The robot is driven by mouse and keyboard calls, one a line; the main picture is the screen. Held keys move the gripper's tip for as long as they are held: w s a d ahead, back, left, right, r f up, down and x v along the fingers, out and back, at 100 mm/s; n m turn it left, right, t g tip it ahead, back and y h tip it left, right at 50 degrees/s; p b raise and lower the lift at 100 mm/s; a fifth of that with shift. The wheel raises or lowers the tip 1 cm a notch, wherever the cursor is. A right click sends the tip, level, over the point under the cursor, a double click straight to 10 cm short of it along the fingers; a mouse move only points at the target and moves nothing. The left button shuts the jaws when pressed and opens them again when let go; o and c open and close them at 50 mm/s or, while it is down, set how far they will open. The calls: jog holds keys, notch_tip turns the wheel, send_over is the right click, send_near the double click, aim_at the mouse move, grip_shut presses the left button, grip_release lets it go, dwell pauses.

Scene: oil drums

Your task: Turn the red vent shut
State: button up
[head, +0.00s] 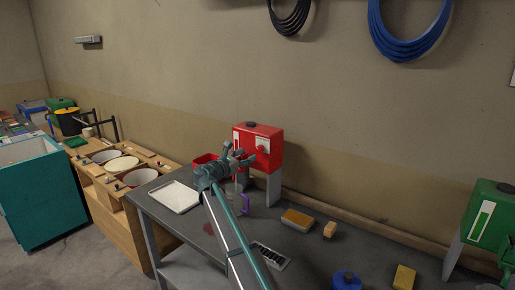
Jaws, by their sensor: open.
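A red oil drum (270,149) stands on grey supports against the wall, at the back of the dark workbench. A dark round cap (250,124) sits on its top. A small pale fitting (262,148) shows on its front face. I cannot tell which of these is the vent or how far it is turned. My gripper (241,155) is open in front of the drum's left part, with the fingers toward the drum. I cannot tell if they touch it. My gripper hides the lower left of the drum's face.
A white tray (174,197), a purple-handled jug (246,204), a sponge tray (298,220), a tan block (330,229), a dark grate (270,256) and a blue can (346,281) lie on the bench. A green drum (488,214) stands right.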

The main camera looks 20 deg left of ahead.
aim_at(258, 149)
jog(key=p+x, duration=0.2)
jog(key=x, duration=0.6)
jog(key=shift+w+d, duration=0.1)
jog(key=shift+w, duration=0.2)
grip_shut()
